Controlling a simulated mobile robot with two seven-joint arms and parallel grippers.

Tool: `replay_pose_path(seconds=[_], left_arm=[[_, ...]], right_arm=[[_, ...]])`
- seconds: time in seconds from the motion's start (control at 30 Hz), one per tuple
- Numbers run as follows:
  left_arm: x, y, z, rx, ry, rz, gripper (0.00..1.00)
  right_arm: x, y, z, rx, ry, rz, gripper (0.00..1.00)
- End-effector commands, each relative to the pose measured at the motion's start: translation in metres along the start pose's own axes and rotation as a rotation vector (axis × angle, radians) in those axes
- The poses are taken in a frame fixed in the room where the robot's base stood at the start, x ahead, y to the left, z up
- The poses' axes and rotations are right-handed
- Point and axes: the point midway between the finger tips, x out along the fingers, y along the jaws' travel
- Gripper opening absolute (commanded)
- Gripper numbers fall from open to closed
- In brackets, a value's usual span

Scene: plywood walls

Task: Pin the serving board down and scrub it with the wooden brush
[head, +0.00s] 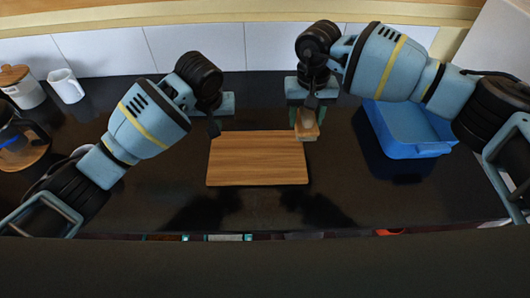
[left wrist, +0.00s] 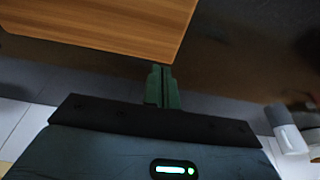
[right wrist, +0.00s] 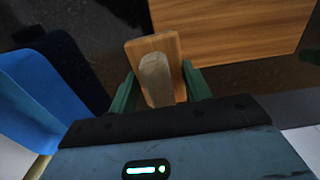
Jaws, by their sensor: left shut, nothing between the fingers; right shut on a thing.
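The serving board (head: 257,165), a flat brown wooden rectangle, lies on the dark counter in front of me. It also shows in the left wrist view (left wrist: 110,22) and the right wrist view (right wrist: 235,28). My left gripper (head: 214,128) is shut and empty at the board's far left corner. In the left wrist view its fingertips meet the board's edge; I cannot tell whether they press on it. My right gripper (head: 309,110) is shut on the wooden brush (head: 306,127), a pale block with a rounded handle (right wrist: 155,78). The brush is at the board's far right corner; its underside is hidden.
A blue bin (head: 408,130) stands on the right of the counter. A tiled wall closes the back. The counter around the board is clear.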

Motion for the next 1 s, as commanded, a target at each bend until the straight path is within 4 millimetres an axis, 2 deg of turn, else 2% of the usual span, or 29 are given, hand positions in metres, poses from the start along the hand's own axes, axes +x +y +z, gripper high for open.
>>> replay_pose_path(seconds=[0.3,0.77,0.87,1.0], left_arm=[[-0.022,0.001,-0.007,0.0,0.005,0.002,0.0],[-0.028,0.0,-0.009,0.0,0.006,0.003,0.0],[-0.035,0.001,-0.009,0.0,0.007,0.004,0.0],[-0.056,0.001,-0.01,0.002,0.009,0.005,0.0]], right_arm=[[-0.001,0.0,0.0,0.0,0.002,0.0,0.3],[-0.001,0.0,0.0,0.0,0.002,0.0,0.3],[0.0,0.0,0.0,0.0,0.001,0.0,0.3],[0.002,0.0,0.0,0.0,-0.003,0.0,0.3]])
